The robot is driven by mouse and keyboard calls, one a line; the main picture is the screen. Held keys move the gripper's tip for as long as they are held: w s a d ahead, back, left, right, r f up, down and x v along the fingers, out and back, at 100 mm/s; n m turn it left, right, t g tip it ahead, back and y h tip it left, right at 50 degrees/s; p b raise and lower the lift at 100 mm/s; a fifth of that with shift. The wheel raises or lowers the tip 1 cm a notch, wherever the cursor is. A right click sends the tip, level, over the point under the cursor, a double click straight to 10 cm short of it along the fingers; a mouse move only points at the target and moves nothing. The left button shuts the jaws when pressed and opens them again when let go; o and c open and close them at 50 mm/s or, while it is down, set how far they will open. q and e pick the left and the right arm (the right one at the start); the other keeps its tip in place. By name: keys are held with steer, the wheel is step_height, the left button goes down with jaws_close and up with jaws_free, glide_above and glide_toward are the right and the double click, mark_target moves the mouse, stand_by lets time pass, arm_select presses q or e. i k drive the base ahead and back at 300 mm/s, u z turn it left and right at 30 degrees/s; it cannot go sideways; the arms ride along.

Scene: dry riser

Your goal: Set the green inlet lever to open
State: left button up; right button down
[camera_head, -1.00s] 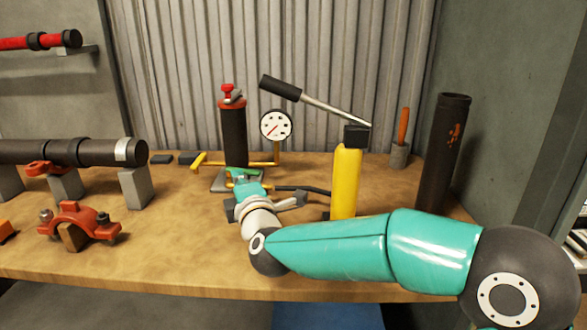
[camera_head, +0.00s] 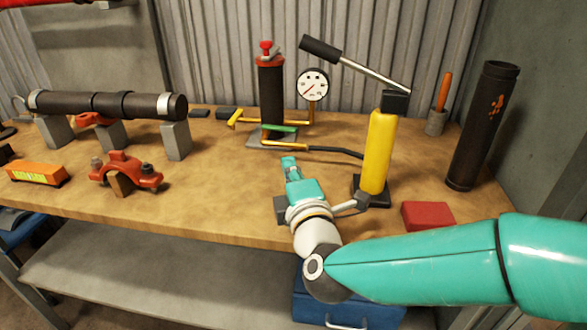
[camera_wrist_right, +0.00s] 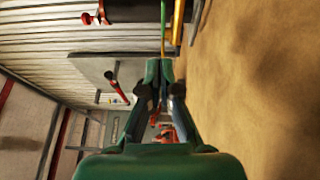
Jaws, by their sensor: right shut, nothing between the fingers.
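The green lever (camera_head: 281,128) lies crosswise, pointing sideways in the picture, at the foot of a dark cylinder with a red top (camera_head: 271,92). It also shows edge-on as a thin green strip in the right wrist view (camera_wrist_right: 163,28). My right gripper (camera_head: 289,161) is shut and empty over the bench, in front of the lever and apart from it. In the right wrist view its fingertips (camera_wrist_right: 160,68) are together, pointing toward the green strip. I cannot tell the lever's open or closed setting. My left gripper is not in view.
A yellow hand pump (camera_head: 379,150) with a raised handle stands right of my gripper. A gauge (camera_head: 313,84) and yellow piping (camera_head: 285,146) surround the lever. A red block (camera_head: 427,215) lies by the front edge.

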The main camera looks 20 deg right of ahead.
mark_target(265, 127)
steer(key=k, duration=1)
